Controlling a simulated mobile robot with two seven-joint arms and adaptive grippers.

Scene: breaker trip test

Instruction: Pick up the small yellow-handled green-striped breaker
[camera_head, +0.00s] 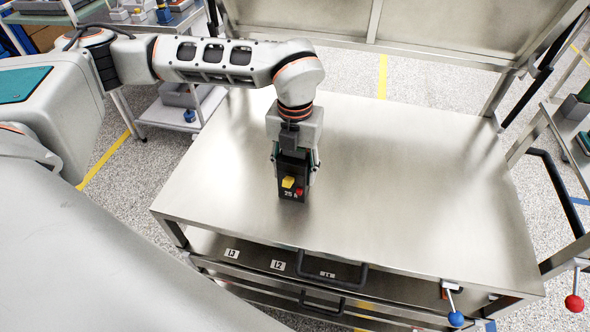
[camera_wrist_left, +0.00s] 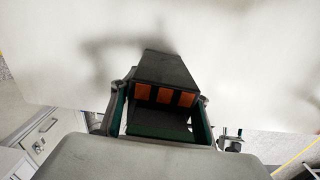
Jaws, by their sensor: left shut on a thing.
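The breaker (camera_head: 293,190) is a small black block with a yellow handle (camera_head: 288,182), a red button (camera_head: 299,191) and a "25 A" label. It is upright at the middle of the steel table. My left gripper (camera_head: 295,165) points down from above and is shut on it, one finger on each side. In the left wrist view the breaker (camera_wrist_left: 165,70) sits between the fingers, showing orange-brown recesses and a dark green band. I cannot tell whether its base touches the table. My right gripper is not in view.
The steel table top (camera_head: 420,190) around the breaker is bare. An upright metal panel (camera_head: 450,25) stands along its back. Drawers with a black handle (camera_head: 335,272) are below the front edge. A blue knob (camera_head: 456,319) and a red knob (camera_head: 574,302) are at lower right.

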